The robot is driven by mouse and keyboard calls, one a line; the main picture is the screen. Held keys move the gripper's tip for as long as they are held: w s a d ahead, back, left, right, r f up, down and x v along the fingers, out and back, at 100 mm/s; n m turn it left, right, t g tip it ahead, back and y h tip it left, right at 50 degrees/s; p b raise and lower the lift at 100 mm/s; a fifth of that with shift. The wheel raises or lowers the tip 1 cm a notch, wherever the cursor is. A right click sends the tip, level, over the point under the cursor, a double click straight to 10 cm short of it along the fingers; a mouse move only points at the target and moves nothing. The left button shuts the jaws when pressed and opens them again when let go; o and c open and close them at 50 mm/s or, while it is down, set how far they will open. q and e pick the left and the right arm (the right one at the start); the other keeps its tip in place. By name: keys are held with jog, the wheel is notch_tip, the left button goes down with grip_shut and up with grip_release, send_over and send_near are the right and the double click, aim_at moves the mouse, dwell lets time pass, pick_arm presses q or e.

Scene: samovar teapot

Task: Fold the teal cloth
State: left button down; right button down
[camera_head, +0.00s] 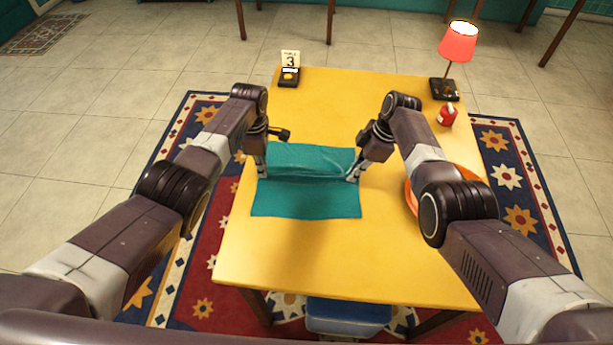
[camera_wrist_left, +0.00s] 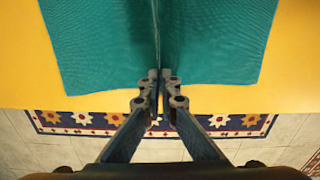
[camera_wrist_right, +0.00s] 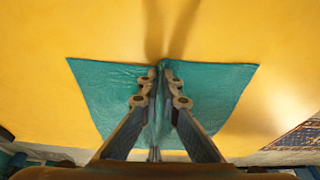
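The teal cloth (camera_head: 305,198) lies on the yellow table (camera_head: 290,255), mostly flat, with a raised crease across its upper part between my grippers. My left gripper (camera_head: 262,172) is at the cloth's left edge. In the left wrist view its fingers (camera_wrist_left: 159,76) are close together with a pinched ridge of cloth (camera_wrist_left: 215,45) between them. My right gripper (camera_head: 353,176) is at the cloth's right edge. In the right wrist view its fingers (camera_wrist_right: 159,72) are also close together on a pinched ridge of the cloth (camera_wrist_right: 222,85).
A red lamp (camera_head: 457,42), a red container (camera_head: 447,114) and a number 3 card (camera_head: 290,59) stand at the table's far side. An orange object (camera_head: 411,196) is partly hidden behind my right arm. The table's front part is clear. A blue seat (camera_head: 347,315) is at the front.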

pick_arm(q)
jog(key=shift+s+f, duration=0.1)
jog(key=shift+s, duration=0.05)
